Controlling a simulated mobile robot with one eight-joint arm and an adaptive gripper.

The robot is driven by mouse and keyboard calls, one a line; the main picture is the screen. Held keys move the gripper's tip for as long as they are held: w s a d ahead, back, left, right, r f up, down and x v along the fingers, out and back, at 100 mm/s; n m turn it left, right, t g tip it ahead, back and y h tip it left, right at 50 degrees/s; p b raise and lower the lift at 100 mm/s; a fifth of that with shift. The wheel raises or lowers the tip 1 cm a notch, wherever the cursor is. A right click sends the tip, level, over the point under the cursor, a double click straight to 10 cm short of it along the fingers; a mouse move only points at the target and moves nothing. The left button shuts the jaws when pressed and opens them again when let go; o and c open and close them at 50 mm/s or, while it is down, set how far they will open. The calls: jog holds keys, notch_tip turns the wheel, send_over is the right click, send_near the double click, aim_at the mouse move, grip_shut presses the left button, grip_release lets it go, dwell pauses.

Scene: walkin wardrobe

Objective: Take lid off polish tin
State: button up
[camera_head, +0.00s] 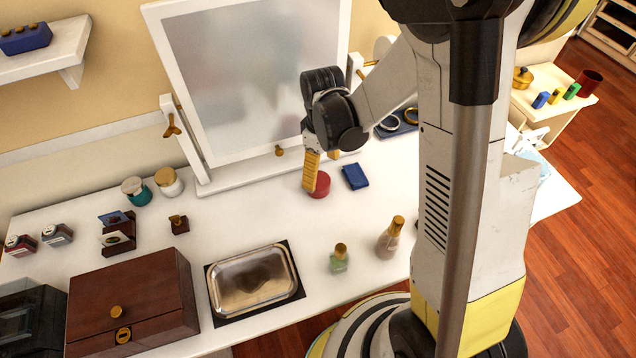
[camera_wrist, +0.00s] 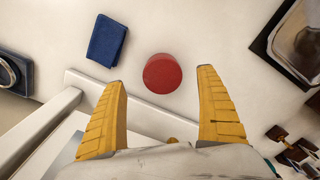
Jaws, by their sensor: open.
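A round red tin (camera_head: 320,186), its top a plain red disc, stands on the white dressing table in front of the mirror. In the wrist view the red tin (camera_wrist: 162,73) lies just beyond and between my fingertips. Whether the lid is a separate piece cannot be made out. My gripper (camera_head: 322,172) points down at the tin from the mirror side, with yellow fingers. In the wrist view my gripper (camera_wrist: 162,78) is open and empty, with the fingers spread wider than the tin.
A folded blue cloth (camera_head: 355,176) lies right of the tin. The framed mirror (camera_head: 262,75) stands close behind. A metal tray (camera_head: 254,280), a green bottle (camera_head: 339,260) and a brown-gold bottle (camera_head: 389,240) stand nearer. A wooden box (camera_head: 135,295) is at left. The table between tin and tray is clear.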

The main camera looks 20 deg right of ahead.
aim_at(320, 180)
jog(key=f+b, duration=0.1)
jog(key=f, duration=0.1)
jog(key=f+b, duration=0.1)
jog(key=f, duration=0.2)
jog(key=shift+a+b, duration=0.2)
jog(key=shift+b, duration=0.15)
jog(key=shift+r, duration=0.15)
jog(key=c, duration=0.9)
jog(key=shift+o, duration=0.2)
